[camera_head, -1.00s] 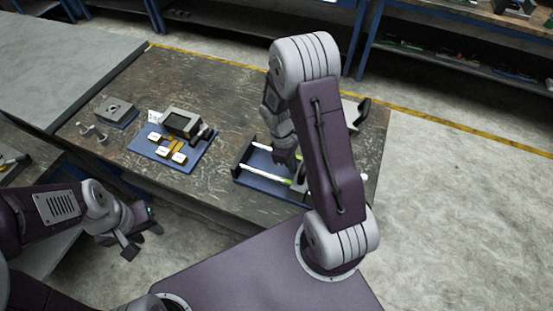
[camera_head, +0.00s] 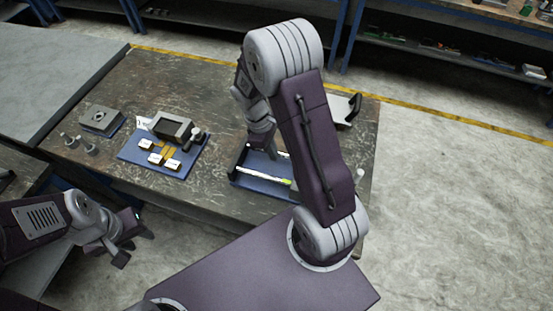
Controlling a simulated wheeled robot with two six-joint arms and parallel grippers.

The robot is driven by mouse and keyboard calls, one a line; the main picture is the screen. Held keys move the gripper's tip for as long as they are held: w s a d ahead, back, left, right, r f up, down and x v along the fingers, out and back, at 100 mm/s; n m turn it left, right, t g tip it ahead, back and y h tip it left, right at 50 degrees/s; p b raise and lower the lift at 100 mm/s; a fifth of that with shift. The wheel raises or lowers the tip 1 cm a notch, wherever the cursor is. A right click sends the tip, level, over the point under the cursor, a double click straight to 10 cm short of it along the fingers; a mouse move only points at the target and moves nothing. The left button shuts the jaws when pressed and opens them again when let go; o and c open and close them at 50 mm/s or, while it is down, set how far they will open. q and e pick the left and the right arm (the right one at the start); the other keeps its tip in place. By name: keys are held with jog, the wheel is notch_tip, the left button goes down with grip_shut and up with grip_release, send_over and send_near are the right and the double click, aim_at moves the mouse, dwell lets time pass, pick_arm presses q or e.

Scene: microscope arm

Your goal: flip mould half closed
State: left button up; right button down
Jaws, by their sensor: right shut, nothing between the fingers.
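A grey block with a dark rectangular recess (camera_head: 173,125) sits on a blue base plate (camera_head: 127,155), with small pale-topped yellow blocks (camera_head: 155,158) in front of it. Which part is the mould half is not clear from this view. My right gripper (camera_head: 274,152) is shut, pointing down over a second blue-based fixture (camera_head: 262,187) with pale rods; my own arm hides part of both. Whether it touches the fixture cannot be told. My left gripper (camera_head: 131,245) is open and empty, off the front edge of the table and apart from both fixtures.
A grey block with a round hole (camera_head: 100,119) and small metal pegs (camera_head: 80,142) stand at the table's left. A dark-handled part (camera_head: 346,108) lies right of my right arm. The table (camera_head: 190,75) is bare behind the fixtures.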

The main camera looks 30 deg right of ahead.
jog(key=shift+r, duration=2.25)
